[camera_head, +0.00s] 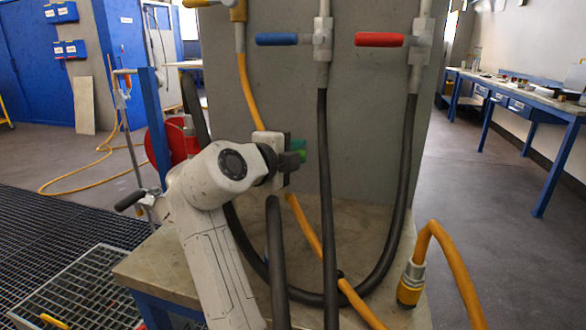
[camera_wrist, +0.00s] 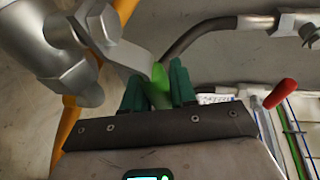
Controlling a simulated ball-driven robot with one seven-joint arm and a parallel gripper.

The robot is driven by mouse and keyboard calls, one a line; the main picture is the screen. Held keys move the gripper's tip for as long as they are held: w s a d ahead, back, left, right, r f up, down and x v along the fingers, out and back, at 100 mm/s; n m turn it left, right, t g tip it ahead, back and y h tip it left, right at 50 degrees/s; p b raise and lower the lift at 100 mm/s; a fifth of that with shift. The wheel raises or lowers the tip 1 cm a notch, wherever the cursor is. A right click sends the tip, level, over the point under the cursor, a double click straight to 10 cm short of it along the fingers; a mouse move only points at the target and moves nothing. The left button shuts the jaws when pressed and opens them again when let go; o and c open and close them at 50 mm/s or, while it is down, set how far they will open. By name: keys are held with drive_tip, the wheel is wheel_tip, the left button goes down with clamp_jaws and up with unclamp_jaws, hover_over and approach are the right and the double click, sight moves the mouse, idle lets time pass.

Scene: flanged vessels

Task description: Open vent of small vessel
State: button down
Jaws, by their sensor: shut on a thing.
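In the wrist view, a bright green lever handle (camera_wrist: 160,88) stands between the two dark green fingers of my gripper (camera_wrist: 158,78), which is shut on it. A flat grey arm joins the handle to a metal valve body (camera_wrist: 65,50) at the upper left. In the head view my gripper (camera_head: 297,151) is at the front of the grey panel, beside the yellow hose, with green showing at its tips. The valve there is mostly hidden behind my gripper and wrist. I cannot make out the small vessel as a whole in either view.
A blue-handled valve (camera_head: 285,39) and a red-handled valve (camera_head: 385,40) hang above on the grey panel (camera_head: 280,100), with black hoses (camera_head: 324,180) looping down close to my gripper. A yellow hose (camera_head: 455,260) stands at the right. A blue workbench (camera_head: 520,95) is far right.

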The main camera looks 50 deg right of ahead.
drive_tip(key=shift+s+a+f+m+g+b, duration=0.1)
drive_tip(key=shift+s+a+m+g+b, duration=0.15)
drive_tip(key=shift+m+g+b, duration=0.3)
drive_tip(key=shift+s+a+f+m+g+b, duration=0.1)
drive_tip(key=shift+a+m+g+b, duration=0.25)
drive_tip(key=shift+g, duration=0.4)
drive_tip(key=shift+d+r, duration=0.1)
drive_tip(key=c, duration=1)
unclamp_jaws()
drive_tip(key=shift+r, duration=0.1)
drive_tip(key=a+r, duration=0.1)
drive_tip(key=a, duration=0.9)
drive_tip(key=shift+a+r+p, duration=0.3)
drive_tip(key=shift+r+p, duration=0.1)
drive_tip(key=shift+p, duration=0.05)
